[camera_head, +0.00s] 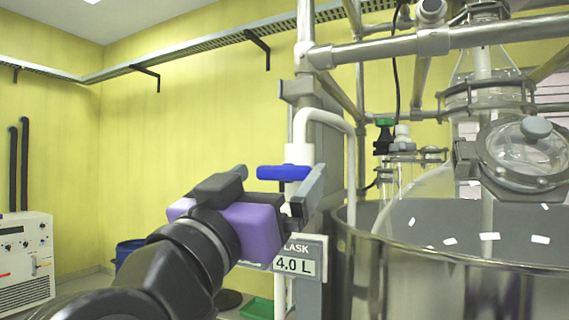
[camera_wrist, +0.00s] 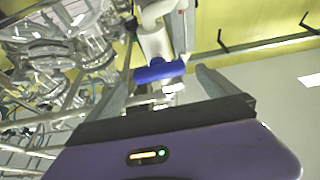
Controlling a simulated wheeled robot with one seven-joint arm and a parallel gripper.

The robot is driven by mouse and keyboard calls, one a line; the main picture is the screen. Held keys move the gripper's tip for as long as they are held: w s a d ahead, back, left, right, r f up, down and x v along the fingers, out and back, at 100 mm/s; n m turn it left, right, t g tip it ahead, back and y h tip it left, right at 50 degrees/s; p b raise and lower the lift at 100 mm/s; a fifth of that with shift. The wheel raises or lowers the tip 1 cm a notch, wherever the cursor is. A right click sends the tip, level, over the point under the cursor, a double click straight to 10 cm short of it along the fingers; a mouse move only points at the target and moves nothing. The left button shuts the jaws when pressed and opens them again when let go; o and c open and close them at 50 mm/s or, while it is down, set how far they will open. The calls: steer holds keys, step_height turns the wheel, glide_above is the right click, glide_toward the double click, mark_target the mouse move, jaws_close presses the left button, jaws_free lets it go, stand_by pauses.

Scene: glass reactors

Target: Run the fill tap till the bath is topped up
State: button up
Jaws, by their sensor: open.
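The fill tap has a blue lever handle (camera_head: 283,172) on a white body (camera_head: 299,153), fixed to the upright post. The handle lies crosswise to the tap's upright pipe. A pale spout pipe (camera_head: 350,135) bends from the tap over the bath's edge. The bath (camera_head: 450,262) is a wide metal vessel at the right, around a glass flask (camera_head: 440,205); I cannot make out its water level. My gripper (camera_head: 284,185) is open at the tap. In the wrist view, the blue handle (camera_wrist: 158,71) shows between the spread fingers (camera_wrist: 165,82), with no visible grip on it.
Metal frame rods (camera_head: 430,42) and glass fittings crowd the right. A white cabinet (camera_head: 24,262) and a blue bin (camera_head: 128,250) stand at the left. The room left of the post is open.

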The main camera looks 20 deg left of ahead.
mark_target(280, 170)
steer(key=shift+x, duration=1.95)
steer(key=c, duration=1.4)
steer(key=shift+o, duration=0.2)
steer(key=shift+p, duration=0.4)
